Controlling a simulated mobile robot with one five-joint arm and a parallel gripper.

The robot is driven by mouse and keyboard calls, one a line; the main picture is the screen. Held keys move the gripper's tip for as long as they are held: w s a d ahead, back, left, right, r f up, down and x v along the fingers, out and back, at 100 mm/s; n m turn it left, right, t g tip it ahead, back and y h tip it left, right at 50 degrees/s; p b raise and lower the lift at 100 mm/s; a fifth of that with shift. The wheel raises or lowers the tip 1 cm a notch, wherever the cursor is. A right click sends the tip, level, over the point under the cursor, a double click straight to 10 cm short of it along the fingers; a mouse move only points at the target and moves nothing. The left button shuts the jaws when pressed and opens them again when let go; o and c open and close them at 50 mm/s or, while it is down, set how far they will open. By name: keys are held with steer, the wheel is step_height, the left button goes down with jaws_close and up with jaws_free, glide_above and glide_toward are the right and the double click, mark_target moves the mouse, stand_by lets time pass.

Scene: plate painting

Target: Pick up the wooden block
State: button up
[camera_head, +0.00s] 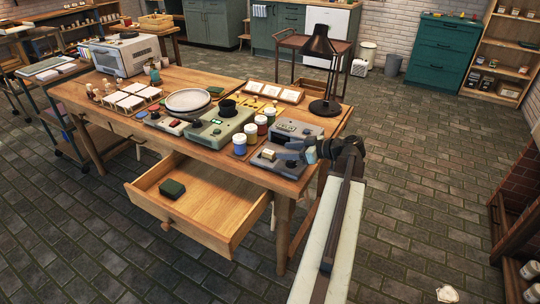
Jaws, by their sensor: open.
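A small pale tan block (268,154), which looks like the wooden block, lies on a grey device at the front right of the wooden table. My gripper (289,151) is just to the right of it, at the table's right end, with its fingers pointing left toward it. The gripper is open and looks empty. The fingers are small in this view, and I cannot tell the exact gap between them and the block.
Colored jars (262,124), a black lamp (322,75) and a green-grey machine (220,127) stand close by on the table (215,79). An open drawer (210,205) holding a dark green box (172,188) juts out in front. The floor at right is mostly clear.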

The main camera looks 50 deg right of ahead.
mark_target(270, 152)
steer(key=b+x, duration=0.3)
steer(key=x, duration=0.5)
steer(key=shift+s+a+f, duration=0.1)
steer(key=shift+s+f, duration=0.05)
jaws_close()
